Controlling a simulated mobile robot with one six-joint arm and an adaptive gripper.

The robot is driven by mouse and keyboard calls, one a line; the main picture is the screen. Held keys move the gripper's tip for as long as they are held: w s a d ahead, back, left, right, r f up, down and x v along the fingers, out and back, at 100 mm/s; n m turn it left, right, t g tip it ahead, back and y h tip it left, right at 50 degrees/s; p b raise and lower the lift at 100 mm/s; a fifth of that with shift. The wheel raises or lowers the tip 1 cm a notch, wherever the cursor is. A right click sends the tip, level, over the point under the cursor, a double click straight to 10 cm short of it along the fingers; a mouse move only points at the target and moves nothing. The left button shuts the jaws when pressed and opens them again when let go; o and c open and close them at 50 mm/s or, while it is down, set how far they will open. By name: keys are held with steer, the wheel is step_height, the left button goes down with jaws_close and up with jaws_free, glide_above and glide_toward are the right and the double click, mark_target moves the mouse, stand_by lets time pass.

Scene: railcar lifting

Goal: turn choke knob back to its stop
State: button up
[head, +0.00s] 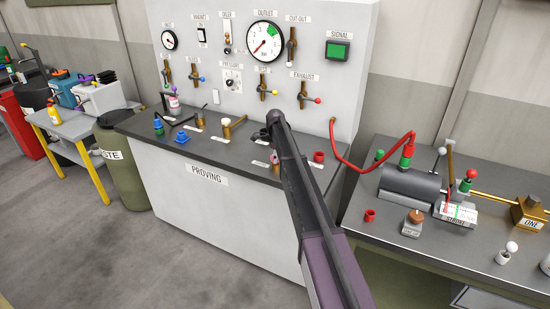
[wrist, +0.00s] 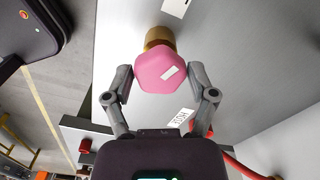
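A pink six-sided knob (wrist: 160,72) with a small white tag sits on a brass stem (wrist: 158,38) in the wrist view; I take it to be the choke knob, though no readable label confirms this. My gripper (wrist: 160,73) has one finger on each side of the knob, fingers apart, with only narrow gaps visible; contact cannot be told. In the head view my gripper (head: 274,150) is low over the right part of the proving bench (head: 210,215), and my arm hides most of what is there.
A red cup (head: 319,156) stands just right of my gripper. A brass fitting (head: 227,130) and a blue piece (head: 181,137) stand to the left. The gauge panel (head: 345,85) rises behind. A red hose (head: 352,167) runs to the right table (head: 385,228).

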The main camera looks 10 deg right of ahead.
steer(key=c, duration=0.5)
steer(key=shift+n, duration=0.4)
steer(key=n, duration=0.3)
steer(key=shift+s+n, duration=0.1)
steer(key=shift+n, duration=0.2)
steer(key=n, duration=1.1)
steer(key=shift+n, duration=0.4)
steer(key=n, duration=0.5)
steer(key=shift+s+n, duration=0.1)
steer(key=shift+n, duration=0.3)
